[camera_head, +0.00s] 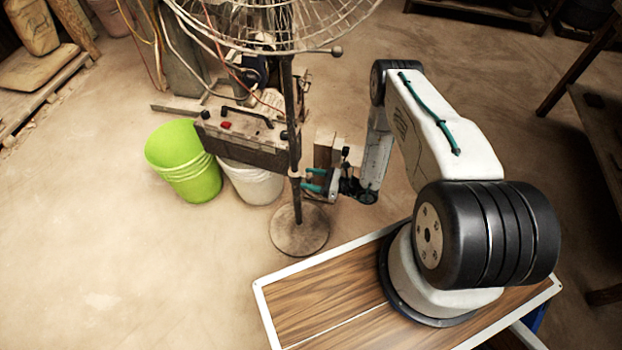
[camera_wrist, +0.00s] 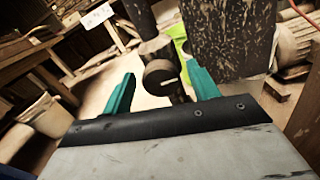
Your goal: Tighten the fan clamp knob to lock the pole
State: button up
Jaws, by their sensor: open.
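The fan pole (camera_head: 291,120) stands upright on a round base (camera_head: 299,232), with the wire fan cage (camera_head: 275,22) at its top. The clamp on the pole (camera_head: 295,174) is at the height of my gripper. In the wrist view the round dark clamp knob (camera_wrist: 160,76), with a pale line on its face, sits between the two teal fingers. My gripper (camera_head: 308,180) is open, its fingers pointing left at the clamp. In the wrist view my gripper (camera_wrist: 160,90) has a visible gap on each side of the knob. Whether the fingertips reach past the knob is hard to tell.
A grimy machine box (camera_head: 245,138) with a red button stands just behind the pole. A green bucket (camera_head: 183,165) and a white bucket (camera_head: 252,184) stand on the floor behind left. Cables hang at the upper left. The floor at the left front is clear.

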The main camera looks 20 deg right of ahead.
jog(key=v, duration=0.7)
jog(key=shift+d, duration=0.15)
jog(key=shift+s, duration=0.2)
